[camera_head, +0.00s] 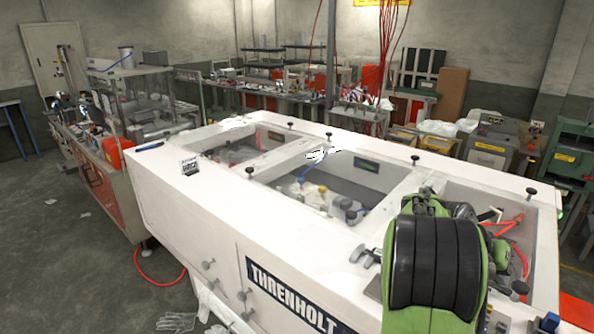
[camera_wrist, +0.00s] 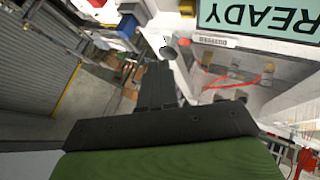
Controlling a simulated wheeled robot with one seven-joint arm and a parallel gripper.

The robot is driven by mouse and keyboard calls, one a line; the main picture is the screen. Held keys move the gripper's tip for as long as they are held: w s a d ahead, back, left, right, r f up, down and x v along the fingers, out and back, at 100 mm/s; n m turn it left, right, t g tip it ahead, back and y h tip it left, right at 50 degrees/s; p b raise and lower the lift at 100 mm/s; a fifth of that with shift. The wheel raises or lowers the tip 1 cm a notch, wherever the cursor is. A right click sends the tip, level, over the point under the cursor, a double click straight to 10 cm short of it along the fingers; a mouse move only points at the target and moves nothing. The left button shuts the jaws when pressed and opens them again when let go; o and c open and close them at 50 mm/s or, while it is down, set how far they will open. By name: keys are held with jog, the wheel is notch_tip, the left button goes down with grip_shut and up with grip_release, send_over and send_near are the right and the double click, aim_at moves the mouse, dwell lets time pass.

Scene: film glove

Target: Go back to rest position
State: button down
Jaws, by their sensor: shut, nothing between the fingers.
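My gripper (camera_wrist: 157,70) shows in the wrist view as dark fingers held together, with nothing between them. It points toward the upper middle of that view, beside the white machine's edge. In the head view my green and black arm is folded at the lower right, in front of the white machine (camera_head: 200,195); I cannot make out the fingers there. The machine carries the label THRENHOLT (camera_head: 290,295) on its front. A pale screen reading READY (camera_wrist: 262,16) appears upside down at the top right of the wrist view.
The machine top has open wells (camera_head: 350,185) and several black knobs.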

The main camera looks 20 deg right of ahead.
jog(key=w+a+t, duration=0.1)
jog(key=a, duration=0.1)
jog(key=w+a+n+t+y+b, duration=0.1)
jog(key=a, duration=0.2)
jog(key=w+a+n+t, duration=0.1)
jog(key=w+a, duration=0.1)
jog(key=shift+a+f+b, duration=0.15)
jog(key=shift+f+b, duration=0.1)
jog(key=shift+b, duration=0.05)
jog(key=w+a+n+t+y+b, duration=0.2)
jog(key=a+n+t+y, duration=0.15)
jog(key=a, duration=1.05)
jog(key=s+a+f+n+t+y+b, duration=0.1)
jog(key=s+a+n, duration=0.3)
jog(key=a, duration=0.5)
jog(key=s+a+f+n+t+y+b, duration=0.1)
jog(key=s+a+f+n+y, duration=0.2)
jog(key=a, duration=0.7)
jog(key=shift+s+f+n, duration=0.15)
jog(key=shift+s+n, duration=0.2)
jog(key=shift+s, duration=0.9)
